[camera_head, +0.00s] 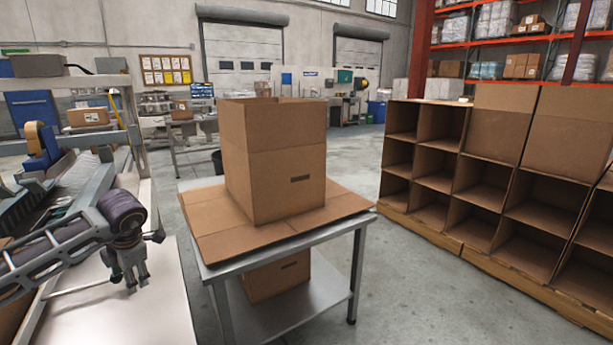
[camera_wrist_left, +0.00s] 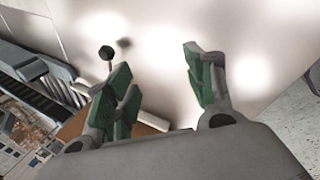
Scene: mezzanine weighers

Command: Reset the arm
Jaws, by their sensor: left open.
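My left arm comes in from the left in the head view. Its gripper (camera_head: 135,281) points down above the white work surface (camera_head: 155,310) at the left. In the left wrist view the green-padded fingers of the left gripper (camera_wrist_left: 160,85) stand apart with nothing between them. The white surface fills the space beyond them. My right gripper is in neither view.
A tall open cardboard box (camera_head: 275,165) stands on a cardboard sheet (camera_head: 205,225) on a metal table (camera_head: 290,240). Another box (camera_head: 278,278) is on its lower shelf. A conveyor (camera_head: 55,205) lies at the left. Cardboard cubbies (camera_head: 480,185) stand at the right, with open floor before them.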

